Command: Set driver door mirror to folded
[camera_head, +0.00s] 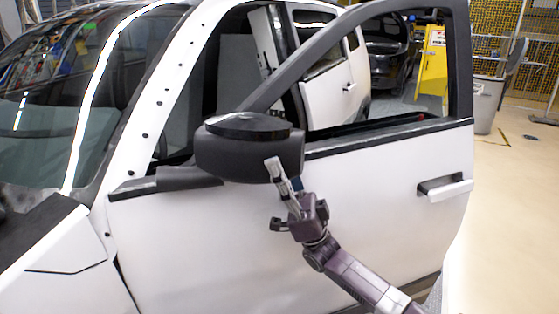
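The driver door mirror (232,146) is a black housing on the front upper corner of the white driver door (210,240). It sticks out from the door. My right gripper (274,183) is at the mirror's right end, with one pale finger reaching up in front of the housing's lower right edge. I cannot tell whether it touches the mirror. A dark finger or linkage part shows lower left of the gripper's body, so how far it is open is unclear. My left gripper is not in view.
The door handle (444,188) is at the right of the door. The windshield (70,95) and white hood are at left. Behind stand a yellow sign (431,60), a grey bin (486,103) and another vehicle (386,50).

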